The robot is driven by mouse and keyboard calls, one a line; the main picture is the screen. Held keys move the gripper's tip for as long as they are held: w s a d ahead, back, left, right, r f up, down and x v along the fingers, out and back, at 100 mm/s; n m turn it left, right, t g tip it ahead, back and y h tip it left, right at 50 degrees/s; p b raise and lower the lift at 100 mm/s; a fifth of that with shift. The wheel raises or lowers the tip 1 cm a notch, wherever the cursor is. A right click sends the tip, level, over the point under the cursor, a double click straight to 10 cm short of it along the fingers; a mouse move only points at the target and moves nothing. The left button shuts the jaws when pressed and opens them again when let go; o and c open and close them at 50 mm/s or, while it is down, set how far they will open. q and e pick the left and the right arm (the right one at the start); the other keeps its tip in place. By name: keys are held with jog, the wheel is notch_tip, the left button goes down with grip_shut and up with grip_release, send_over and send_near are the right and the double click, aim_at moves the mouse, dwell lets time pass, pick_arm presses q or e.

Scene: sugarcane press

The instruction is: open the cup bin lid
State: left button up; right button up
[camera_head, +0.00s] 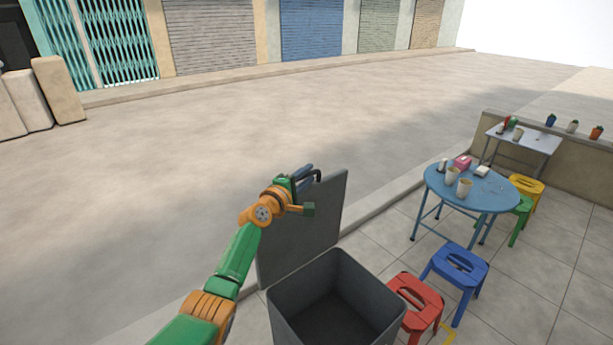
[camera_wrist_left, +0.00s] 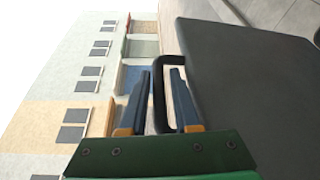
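The dark grey cup bin (camera_head: 335,296) stands at the bottom middle of the head view, its top open and its inside visible. Its flat lid (camera_head: 302,236) stands up steeply at the bin's far left side. The lid also fills the upper right of the left wrist view (camera_wrist_left: 255,90). My left gripper (camera_head: 306,178) is at the lid's top edge. My right gripper is not in view.
A red stool (camera_head: 416,300) stands close to the bin's right side, with a blue stool (camera_head: 458,264) beyond it. A round blue table (camera_head: 480,200) holds cups and a pink box. Open pavement lies beyond the lid.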

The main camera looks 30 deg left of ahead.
pick_arm(q)
jog(key=shift+s+r+p, duration=0.1)
jog(key=shift+s+p, duration=0.2)
jog(key=shift+p, duration=0.1)
jog(key=s+p, duration=0.1)
jog(key=s, duration=0.2)
jog(key=s+p, duration=0.1)
jog(key=s, duration=0.1)
jog(key=shift+s+d+r, duration=0.15)
jog(key=shift+s+r, duration=0.05)
jog(key=shift+s, duration=0.55)
jog(key=shift+f, duration=0.15)
